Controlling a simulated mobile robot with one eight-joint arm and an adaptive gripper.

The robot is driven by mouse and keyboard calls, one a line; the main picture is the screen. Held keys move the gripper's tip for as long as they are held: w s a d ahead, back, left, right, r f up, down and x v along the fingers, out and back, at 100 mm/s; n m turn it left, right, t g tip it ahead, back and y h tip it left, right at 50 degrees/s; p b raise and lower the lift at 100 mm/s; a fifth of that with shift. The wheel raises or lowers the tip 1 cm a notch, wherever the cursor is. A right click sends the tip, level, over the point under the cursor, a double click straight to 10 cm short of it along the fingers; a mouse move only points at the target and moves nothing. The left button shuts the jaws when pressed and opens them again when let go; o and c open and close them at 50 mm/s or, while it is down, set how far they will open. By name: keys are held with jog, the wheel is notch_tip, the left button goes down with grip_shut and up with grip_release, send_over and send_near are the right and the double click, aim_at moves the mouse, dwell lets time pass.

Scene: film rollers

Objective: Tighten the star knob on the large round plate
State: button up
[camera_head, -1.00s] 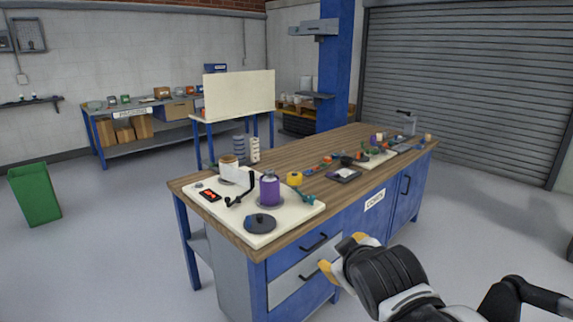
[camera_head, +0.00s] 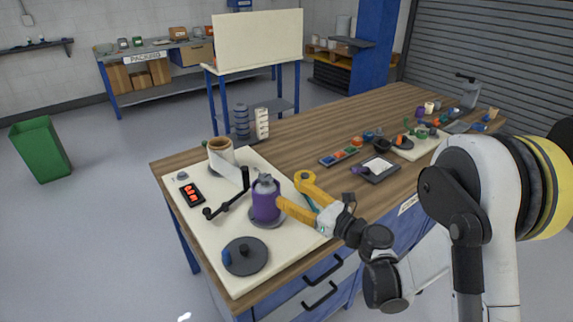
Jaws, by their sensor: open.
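A large dark round plate (camera_head: 245,258) lies flat at the front of a cream board (camera_head: 207,226). A small dark knob (camera_head: 244,249) stands at its centre, and a small blue part (camera_head: 226,257) sits at its left edge. Which of them is the star knob is too small to tell. My gripper (camera_head: 289,190) has yellow-orange fingers spread apart, and nothing shows between them. It is right of a purple spool (camera_head: 265,200), behind and to the right of the dark plate. One finger overlaps the spool's right side in view; contact is unclear.
The spool stands on a grey disc. A black crank arm (camera_head: 228,204), a red-lit display (camera_head: 191,194) and a tan roll (camera_head: 221,155) are on the board. A teal item is partly hidden behind my gripper. Small parts and trays (camera_head: 378,169) lie farther right on the wooden bench.

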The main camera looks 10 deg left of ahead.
aim_at(271, 182)
jog(key=b+x, duration=0.1)
jog(key=x, duration=0.5)
jog(key=b+x, duration=0.1)
jog(key=x, duration=0.2)
jog(key=shift+s+a+f+b, duration=0.1)
jog(key=shift+s+a+b, duration=0.15)
jog(key=shift+a, duration=0.2)
jog(key=shift+w+a, duration=0.4)
jog(key=shift+a, duration=0.05)
jog(key=c, duration=1.2)
